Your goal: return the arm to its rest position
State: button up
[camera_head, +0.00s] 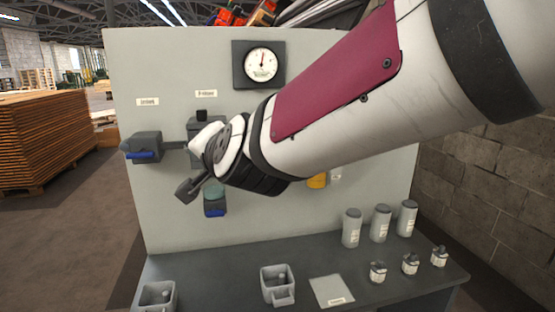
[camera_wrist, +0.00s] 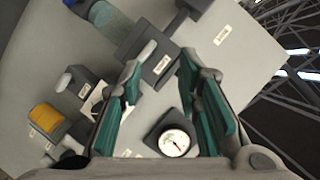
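My arm (camera_head: 345,85) reaches in from the upper right of the head view, across the front of a grey upright panel (camera_head: 165,75). Its wrist end (camera_head: 225,150) is in front of the panel's left middle part. In the wrist view my gripper (camera_wrist: 160,68) is open, its two green-padded fingers well apart, with nothing between the pads. Beyond the fingertips is a grey box-like fitting (camera_wrist: 155,65) on the panel; I cannot tell whether anything touches it. In the head view my fingers are not clearly seen.
A round gauge (camera_head: 262,64) is on the panel. A blue-handled fitting (camera_head: 146,148) is at left. The grey bench (camera_head: 215,265) bears grey bins (camera_head: 278,285), several canisters (camera_head: 380,222) and small bottles (camera_head: 410,264). Stacked boards (camera_head: 40,140) stand left; a block wall (camera_head: 490,190) stands right.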

jog(key=s+d+f+n+g+h, duration=0.25)
jog(key=s+d, duration=0.25)
jog(key=d, duration=0.5)
jog(key=s+d+f+n+g+h, duration=0.1)
jog(key=s+d+f+n+g, duration=0.15)
jog(key=s+d, duration=0.55)
jog(key=s+d+f+g+h, duration=0.2)
jog(key=s+d+f, duration=0.1)
jog(key=s+d, duration=0.4)
jog(key=s+d+f+g+h, duration=0.1)
jog(key=s+d+f, duration=0.2)
jog(key=s+d, duration=0.4)
jog(key=shift+d+f+g+h+p, duration=0.35)
jog(key=shift+d+f+g, duration=0.05)
jog(key=shift+d, duration=0.1)
jog(key=shift+w, duration=0.1)
